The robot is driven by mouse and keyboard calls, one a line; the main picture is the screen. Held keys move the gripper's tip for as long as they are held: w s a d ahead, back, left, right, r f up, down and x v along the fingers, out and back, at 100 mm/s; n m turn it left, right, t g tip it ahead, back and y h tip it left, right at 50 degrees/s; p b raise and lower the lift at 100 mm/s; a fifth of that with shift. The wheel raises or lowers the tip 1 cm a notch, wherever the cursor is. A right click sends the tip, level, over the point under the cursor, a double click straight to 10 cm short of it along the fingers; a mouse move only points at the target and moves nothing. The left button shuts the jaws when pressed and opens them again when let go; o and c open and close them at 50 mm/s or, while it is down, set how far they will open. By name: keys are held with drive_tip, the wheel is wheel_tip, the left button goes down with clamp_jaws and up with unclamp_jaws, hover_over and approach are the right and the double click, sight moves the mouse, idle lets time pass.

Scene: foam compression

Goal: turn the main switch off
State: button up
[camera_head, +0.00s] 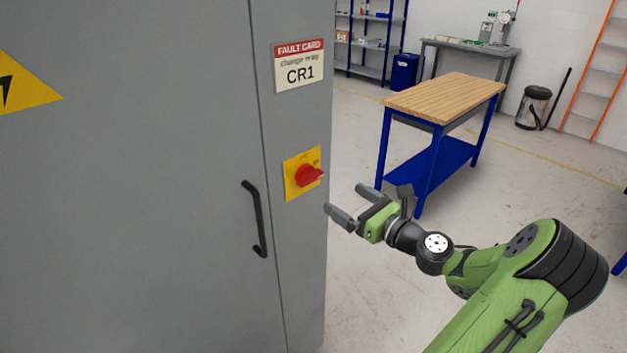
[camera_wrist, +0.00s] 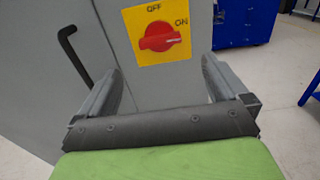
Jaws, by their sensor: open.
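The main switch is a red rotary knob (camera_head: 309,175) on a yellow plate (camera_head: 291,186), mounted on the front of a grey cabinet (camera_head: 150,200). In the wrist view the red knob (camera_wrist: 160,37) lies roughly level, its pointed end toward the ON mark at the right. The OFF mark is at the top of the plate. My gripper (camera_head: 353,203) is open and empty, to the right of the knob and a little below it in the head view. In the wrist view my gripper's fingers (camera_wrist: 160,85) stand apart below the plate, not touching the knob.
A black door handle (camera_head: 256,220) sticks out left of the switch. A fault card reading CR1 (camera_head: 299,66) is above it. A workbench (camera_head: 445,95) with a wooden top stands behind my arm.

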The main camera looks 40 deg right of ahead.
sight(314, 181)
drive_tip(key=w, duration=1.1)
drive_tip(key=shift+w+a, duration=0.2)
drive_tip(key=shift+w, duration=0.05)
drive_tip(key=c, duration=0.9)
drive_tip(key=shift+c, duration=0.2)
drive_tip(key=shift+n, duration=0.3)
drive_tip(key=n, duration=0.4)
drive_tip(key=shift+f, duration=0.1)
drive_tip(key=n+b, duration=0.1)
drive_tip(key=n, duration=0.3)
drive_tip(key=shift+f+n, duration=0.1)
drive_tip(key=shift+n, duration=0.3)
drive_tip(key=n+b, duration=0.3)
drive_tip(key=n, duration=0.2)
drive_tip(key=shift+b, duration=0.35)
drive_tip(key=shift+n+b, duration=1.2)
drive_tip(key=shift+n, duration=0.6)
